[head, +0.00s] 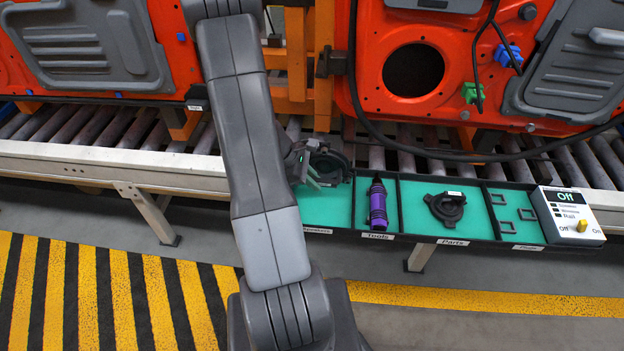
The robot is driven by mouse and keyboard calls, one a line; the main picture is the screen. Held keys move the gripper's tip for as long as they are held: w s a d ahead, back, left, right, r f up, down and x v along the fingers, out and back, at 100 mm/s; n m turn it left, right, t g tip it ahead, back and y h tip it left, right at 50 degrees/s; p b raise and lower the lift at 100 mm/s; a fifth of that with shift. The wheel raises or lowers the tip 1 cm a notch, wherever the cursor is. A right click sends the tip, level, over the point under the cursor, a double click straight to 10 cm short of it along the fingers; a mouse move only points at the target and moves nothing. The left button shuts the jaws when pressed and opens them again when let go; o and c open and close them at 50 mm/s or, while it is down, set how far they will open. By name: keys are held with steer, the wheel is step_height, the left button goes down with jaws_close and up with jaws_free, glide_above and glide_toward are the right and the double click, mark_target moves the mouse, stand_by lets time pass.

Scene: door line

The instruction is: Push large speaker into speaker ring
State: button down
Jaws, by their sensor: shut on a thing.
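My gripper (308,172) is at the left compartment of the teal-lined tray, partly hidden by my arm. It is shut on a dark round part, which looks like the large speaker (331,166). The speaker is at the compartment's back edge; whether it touches the tray floor I cannot tell. A round dark opening (413,70) shows in the right orange door panel, up and to the right of my gripper. A black round part with tabs (446,206), perhaps the speaker ring, lies in the compartment labelled Parts.
Small square pads (513,206) lie further right, beside a white control box reading Off (568,214). Rollers (405,160) run behind the tray. A black cable hangs across the right door.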

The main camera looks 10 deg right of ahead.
steer(key=shift+s+d+r, duration=0.15)
steer(key=shift+r, duration=0.05)
steer(key=shift+w+r+p, duration=0.2)
steer(key=shift+r+p, duration=1.25)
steer(key=shift+r, duration=0.45)
steer(key=shift+s+a+f, duration=0.1)
steer(key=shift+s+a, duration=0.05)
steer(key=shift+a, duration=0.05)
steer(key=s+a+b, duration=0.1)
steer(key=s+b, duration=0.2)
steer(key=s, duration=0.3)
steer(key=shift+s+a+f, duration=0.25)
steer(key=shift+a, duration=0.15)
